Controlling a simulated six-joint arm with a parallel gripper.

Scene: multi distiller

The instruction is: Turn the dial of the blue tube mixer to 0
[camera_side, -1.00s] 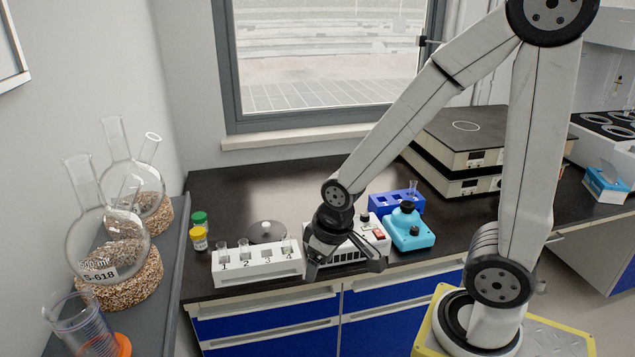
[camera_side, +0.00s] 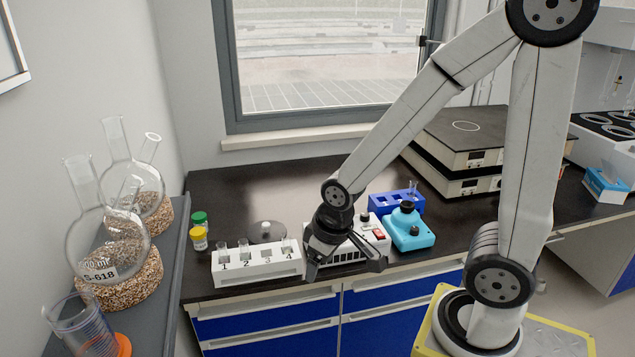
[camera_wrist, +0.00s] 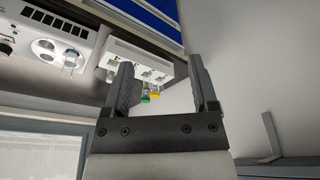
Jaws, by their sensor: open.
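The blue tube mixer (camera_side: 411,231) is a light blue unit with a black round part on top (camera_side: 407,206), near the bench's front edge in the side view. Any dial markings are too small to read. My gripper (camera_side: 346,268) is open and empty, pointing down to the left of the mixer and apart from it, in front of a white device. In the wrist view my gripper's fingers (camera_wrist: 160,65) stand apart with nothing between them touching. The blue mixer does not show in the wrist view.
A white device with a red switch (camera_side: 379,234) stands behind my gripper. A white numbered tube rack (camera_side: 257,265) is left of it, also in the wrist view (camera_wrist: 128,58). Green-capped (camera_side: 199,218) and yellow-capped (camera_side: 198,236) vials stand farther left. A dark blue rack (camera_side: 381,203) is behind the mixer.

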